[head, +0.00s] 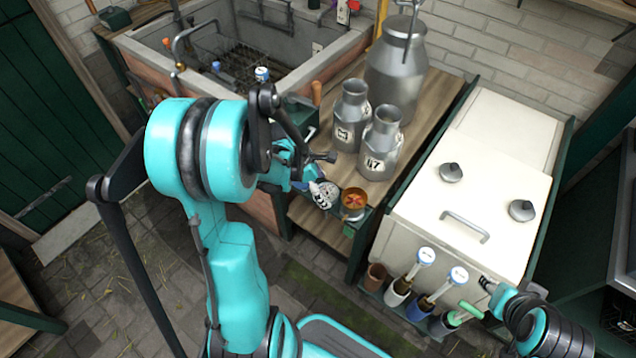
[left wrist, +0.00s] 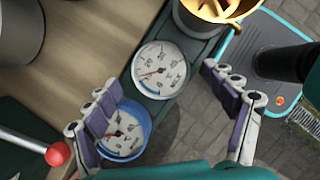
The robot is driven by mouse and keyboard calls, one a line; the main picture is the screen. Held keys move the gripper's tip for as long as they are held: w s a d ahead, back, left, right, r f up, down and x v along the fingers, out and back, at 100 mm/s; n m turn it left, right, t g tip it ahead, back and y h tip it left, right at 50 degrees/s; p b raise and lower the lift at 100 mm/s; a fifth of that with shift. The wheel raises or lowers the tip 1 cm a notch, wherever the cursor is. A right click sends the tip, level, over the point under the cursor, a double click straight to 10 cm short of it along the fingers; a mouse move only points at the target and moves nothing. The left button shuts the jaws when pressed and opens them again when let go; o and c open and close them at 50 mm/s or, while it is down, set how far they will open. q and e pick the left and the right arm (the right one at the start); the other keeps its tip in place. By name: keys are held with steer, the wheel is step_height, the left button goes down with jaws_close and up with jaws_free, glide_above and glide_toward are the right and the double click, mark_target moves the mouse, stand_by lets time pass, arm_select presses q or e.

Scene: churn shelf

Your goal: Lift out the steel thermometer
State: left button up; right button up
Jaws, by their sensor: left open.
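The steel thermometer (left wrist: 160,70), with a round white dial and grey metal rim, sits in a narrow dark rack in the left wrist view. A blue-rimmed dial (left wrist: 124,134) sits just below it, close to the left finger. My left gripper (left wrist: 160,76) is open, its fingers to either side of the steel dial with gaps between. The stem below the dial is hidden. In the head view my left gripper (head: 308,170) is over the rack, beside a pale dial. My right gripper (head: 486,284) is small and dark beside the white chest; its jaws are unclear.
A metal cup (head: 354,204) with orange pieces stands at the rack's right end. Milk cans (head: 380,145) stand on the wooden shelf behind. A red knob (left wrist: 57,154) is left of the gripper.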

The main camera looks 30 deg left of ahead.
arm_select(q)
steer(key=shift+w+d+f, duration=0.1)
steer(key=shift+d+f, duration=0.1)
steer(key=shift+f, duration=0.35)
